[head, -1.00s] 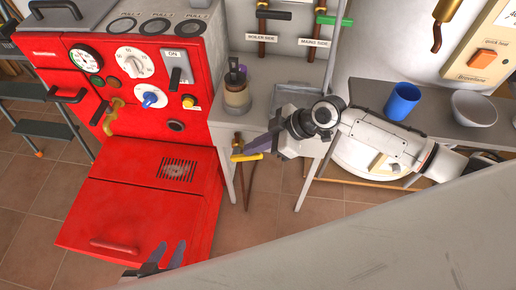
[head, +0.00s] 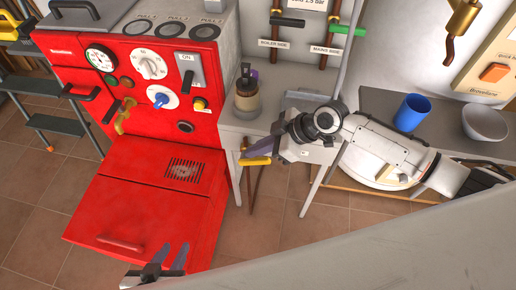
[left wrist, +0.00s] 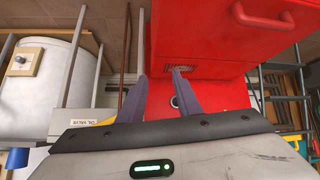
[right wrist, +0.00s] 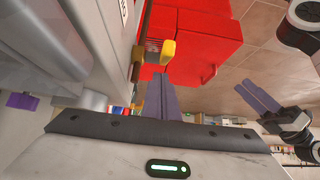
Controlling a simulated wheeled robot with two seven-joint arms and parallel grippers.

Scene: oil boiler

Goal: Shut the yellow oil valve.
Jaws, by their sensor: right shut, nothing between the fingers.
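The yellow oil valve lever (head: 257,161) lies just below my right gripper's fingertips in the head view. It looks roughly crosswise to its copper pipe (head: 249,181). In the right wrist view the lever (right wrist: 168,52) is just beyond the fingertips, beside the brown pipe (right wrist: 137,66). My right gripper (head: 256,154) is shut and empty; its fingers also show together in the right wrist view (right wrist: 160,80). I cannot tell whether they touch the lever. My left gripper (head: 166,255) is open and empty in front of the boiler's lower part; its fingers stand apart in the left wrist view (left wrist: 161,82).
The red boiler (head: 150,190) with gauge, dials and a brass tap (head: 125,116) fills the left. A blue cup (head: 411,112) and bowl (head: 484,123) sit right. Tiled floor is open.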

